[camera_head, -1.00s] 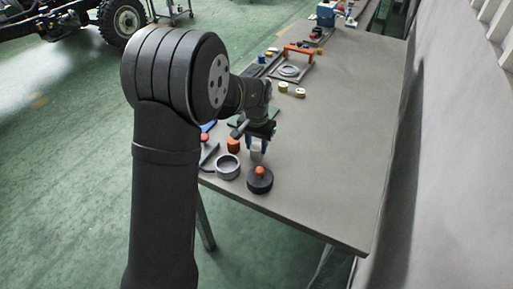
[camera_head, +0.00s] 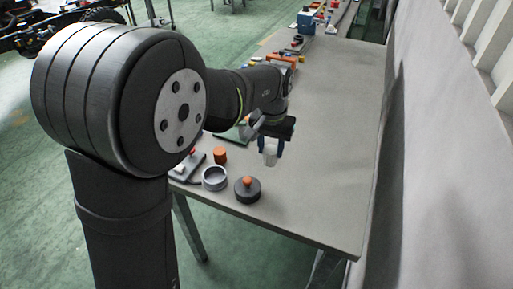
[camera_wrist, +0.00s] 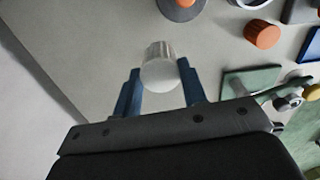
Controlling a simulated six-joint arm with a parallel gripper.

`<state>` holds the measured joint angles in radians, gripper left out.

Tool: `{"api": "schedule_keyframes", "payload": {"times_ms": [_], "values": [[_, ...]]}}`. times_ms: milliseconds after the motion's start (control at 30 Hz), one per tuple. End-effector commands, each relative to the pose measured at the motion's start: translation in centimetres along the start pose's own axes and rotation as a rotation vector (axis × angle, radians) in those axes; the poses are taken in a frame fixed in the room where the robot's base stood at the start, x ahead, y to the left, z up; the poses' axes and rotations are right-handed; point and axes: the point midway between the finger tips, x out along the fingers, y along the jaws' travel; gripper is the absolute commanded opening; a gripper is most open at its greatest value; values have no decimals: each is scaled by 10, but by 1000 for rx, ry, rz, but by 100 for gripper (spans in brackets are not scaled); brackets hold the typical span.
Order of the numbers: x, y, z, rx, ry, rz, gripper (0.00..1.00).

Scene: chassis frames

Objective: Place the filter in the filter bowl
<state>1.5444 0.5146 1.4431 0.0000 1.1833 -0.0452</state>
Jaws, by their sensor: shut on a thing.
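The filter, a whitish cylinder (camera_wrist: 160,70), is between the blue fingers of my gripper (camera_wrist: 160,88) in the wrist view. In the head view the filter (camera_head: 270,155) hangs below my gripper (camera_head: 271,148), which is shut on it. The filter bowl, a grey open ring-like cup (camera_head: 215,178), stands on the table to the left of and nearer than the filter. The bowl looks empty. In the wrist view only a piece of its rim (camera_wrist: 250,3) shows at the top edge.
A dark round lid with an orange knob (camera_head: 247,189) stands right of the bowl. An orange cylinder (camera_head: 220,156) stands behind the bowl. A grey block with a red knob (camera_head: 190,160) is at left. A green plate (camera_wrist: 252,82) lies near my gripper. The table's right side is clear.

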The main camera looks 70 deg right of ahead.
Motion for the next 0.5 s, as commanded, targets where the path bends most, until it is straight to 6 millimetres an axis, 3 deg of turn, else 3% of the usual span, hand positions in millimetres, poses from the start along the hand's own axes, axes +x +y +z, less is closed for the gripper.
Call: {"api": "schedule_keyframes", "payload": {"times_ms": [333,500], "values": [[-14,-39,56,50,1,0,15],[-11,-56,72,68,-1,0,15]]}}
